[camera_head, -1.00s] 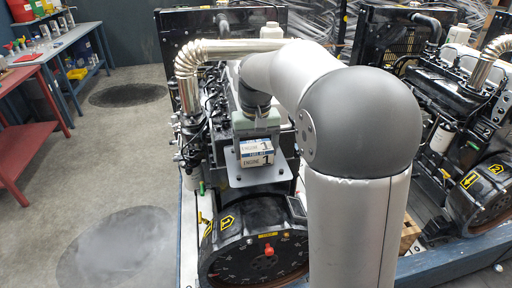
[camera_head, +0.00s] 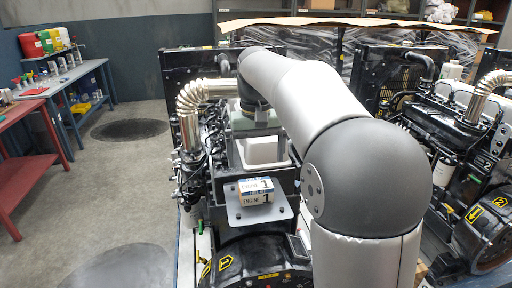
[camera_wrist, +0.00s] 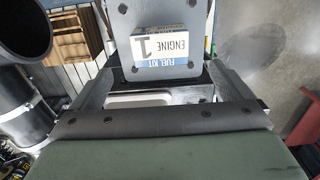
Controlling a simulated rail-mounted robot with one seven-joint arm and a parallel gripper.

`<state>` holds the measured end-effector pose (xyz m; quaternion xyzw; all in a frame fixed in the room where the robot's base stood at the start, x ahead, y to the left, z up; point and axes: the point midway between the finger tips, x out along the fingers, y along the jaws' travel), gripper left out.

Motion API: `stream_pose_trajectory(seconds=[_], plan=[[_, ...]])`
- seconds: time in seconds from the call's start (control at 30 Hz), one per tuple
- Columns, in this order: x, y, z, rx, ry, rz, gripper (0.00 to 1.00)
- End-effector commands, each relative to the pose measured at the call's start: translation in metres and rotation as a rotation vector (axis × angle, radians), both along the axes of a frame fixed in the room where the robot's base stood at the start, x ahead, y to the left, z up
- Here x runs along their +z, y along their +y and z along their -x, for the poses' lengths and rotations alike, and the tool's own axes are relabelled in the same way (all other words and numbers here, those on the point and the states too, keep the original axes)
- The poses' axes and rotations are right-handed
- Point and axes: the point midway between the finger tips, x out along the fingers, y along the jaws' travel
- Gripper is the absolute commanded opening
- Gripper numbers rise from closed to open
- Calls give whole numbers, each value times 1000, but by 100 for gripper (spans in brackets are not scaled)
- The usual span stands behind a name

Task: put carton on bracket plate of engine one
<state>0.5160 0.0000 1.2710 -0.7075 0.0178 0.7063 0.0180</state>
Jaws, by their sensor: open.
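The carton (camera_head: 255,191), a small white box with a blue band marked "ENGINE 1" and "FUEL KIT", rests on the grey bracket plate (camera_head: 236,213) at the front of engine one (camera_head: 238,246). It sits slightly turned on the plate. The wrist view also shows the carton (camera_wrist: 166,50) on the plate (camera_wrist: 165,15). My gripper (camera_wrist: 162,75) is open, with its fingers spread and nothing held between them. In the head view my gripper (camera_head: 250,124) is behind the carton, over the engine, clear of it; its fingers are hard to make out there.
A white open bin (camera_head: 262,150) is on the engine behind the plate, close to my gripper. A curved metal exhaust pipe (camera_head: 190,100) stands at left. Engine two (camera_head: 465,130) is at right. Workbenches (camera_head: 40,120) stand at far left, with open floor between.

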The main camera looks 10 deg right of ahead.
Motion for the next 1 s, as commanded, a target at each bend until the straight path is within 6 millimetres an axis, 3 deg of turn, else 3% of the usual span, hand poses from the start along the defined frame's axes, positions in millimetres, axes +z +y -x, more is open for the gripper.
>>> stream_pose_trajectory(seconds=[0.2,0.47,0.57,0.67,0.9,1.0], plan=[[23,0,0,0,0,0,99],[20,-1,11,1,-2,-2,99],[4,-2,36,4,-11,-5,99],[-24,-2,76,10,-26,-9,99],[-116,-1,192,29,-72,-7,99],[-147,0,227,35,-83,-4,99]])
